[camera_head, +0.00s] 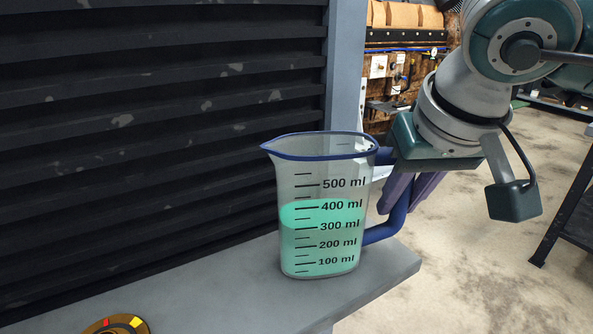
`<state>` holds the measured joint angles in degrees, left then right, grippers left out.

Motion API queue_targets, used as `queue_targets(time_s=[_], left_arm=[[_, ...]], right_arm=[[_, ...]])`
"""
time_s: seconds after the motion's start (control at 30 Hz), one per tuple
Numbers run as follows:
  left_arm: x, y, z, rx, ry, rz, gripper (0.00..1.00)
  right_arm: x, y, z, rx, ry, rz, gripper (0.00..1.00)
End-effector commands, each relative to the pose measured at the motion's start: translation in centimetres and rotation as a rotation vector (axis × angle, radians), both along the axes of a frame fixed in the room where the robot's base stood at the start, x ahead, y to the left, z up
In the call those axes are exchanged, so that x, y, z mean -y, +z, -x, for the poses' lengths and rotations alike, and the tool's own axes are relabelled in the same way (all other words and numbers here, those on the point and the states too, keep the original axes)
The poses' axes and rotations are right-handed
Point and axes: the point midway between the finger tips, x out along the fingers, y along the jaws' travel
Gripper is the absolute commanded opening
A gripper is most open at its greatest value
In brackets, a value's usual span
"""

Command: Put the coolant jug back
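The coolant jug (320,215) is a clear measuring jug with a blue rim, a blue handle and black marks. It holds green liquid up to about the 400 ml mark. It is upright at the grey ledge (215,290), and its base looks to be on the ledge top. My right gripper (404,200) comes in from the right. Its purple fingers lie on both sides of the jug's handle and look shut on it. The fingers hide part of the handle. My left gripper is not in view.
A dark louvred panel (150,130) rises behind the ledge, with a grey post (343,70) at its right end. A round disc with red and yellow marks (118,325) lies on the ledge at lower left. A dark stand (572,200) is at the right edge.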

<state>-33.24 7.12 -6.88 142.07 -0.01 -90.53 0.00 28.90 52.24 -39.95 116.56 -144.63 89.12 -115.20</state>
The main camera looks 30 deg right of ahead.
Motion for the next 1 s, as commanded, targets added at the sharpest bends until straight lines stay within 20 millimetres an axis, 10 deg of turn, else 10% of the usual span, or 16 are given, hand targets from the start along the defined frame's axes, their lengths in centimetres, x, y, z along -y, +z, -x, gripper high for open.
queue_targets(time_s=[0.23,0.57,1.0], left_arm=[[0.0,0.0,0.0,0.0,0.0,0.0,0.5],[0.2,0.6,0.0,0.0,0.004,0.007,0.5],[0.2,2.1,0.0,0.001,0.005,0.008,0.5]], right_arm=[[0.0,0.0,0.0,-0.001,0.001,0.0,0.54],[0.0,0.5,0.0,-0.002,0.001,0.0,0.55],[-1.3,8.5,3.5,0.004,0.002,0.001,0.55]])
